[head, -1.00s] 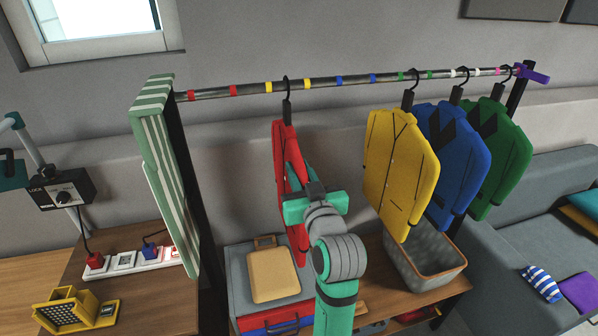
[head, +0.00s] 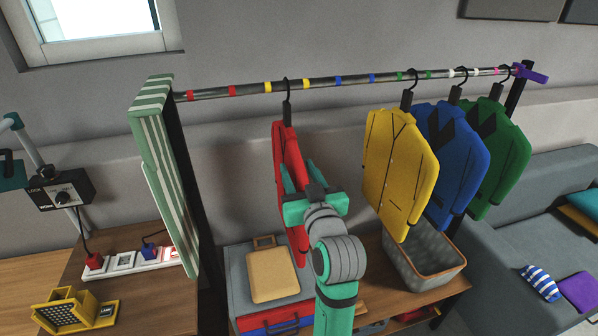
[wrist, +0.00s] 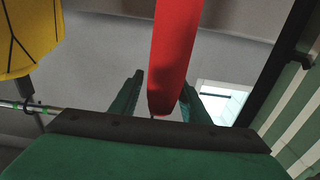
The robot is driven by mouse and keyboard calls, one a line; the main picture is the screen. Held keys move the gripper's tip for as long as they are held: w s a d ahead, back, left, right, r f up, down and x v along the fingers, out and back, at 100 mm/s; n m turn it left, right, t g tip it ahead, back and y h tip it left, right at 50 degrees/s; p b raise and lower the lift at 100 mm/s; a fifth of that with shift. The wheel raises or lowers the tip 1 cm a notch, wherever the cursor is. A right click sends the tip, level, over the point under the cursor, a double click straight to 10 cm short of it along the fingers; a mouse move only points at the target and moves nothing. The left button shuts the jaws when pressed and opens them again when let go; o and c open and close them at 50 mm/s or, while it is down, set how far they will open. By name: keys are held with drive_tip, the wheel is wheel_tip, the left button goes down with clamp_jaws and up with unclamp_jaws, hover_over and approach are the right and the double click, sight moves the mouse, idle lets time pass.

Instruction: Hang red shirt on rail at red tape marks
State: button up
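The red shirt (head: 285,152) hangs edge-on from its black hanger, whose hook is on the rail (head: 209,92) between the two yellow tape marks (head: 268,87). The two red tape marks (head: 232,90) are farther left on the rail, with bare rail between them. My gripper (head: 292,192) is at the shirt's mid-height, its fingers on either side of the cloth. In the wrist view the fingers of my gripper (wrist: 164,90) are apart with the red shirt (wrist: 175,55) between them. A narrow gap shows beside the left finger, so it looks open.
Yellow (head: 400,170), blue (head: 452,165) and green (head: 503,150) shirts hang to the right. A green-striped board (head: 165,170) stands at the rail's left end. Below are a tan case (head: 273,275) and a grey bin (head: 420,262). The rail left of the red shirt is clear.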

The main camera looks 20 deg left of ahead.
drive_tip(key=v, duration=1)
drive_tip(key=shift+s+d, duration=0.3)
drive_tip(key=shift+s, duration=0.1)
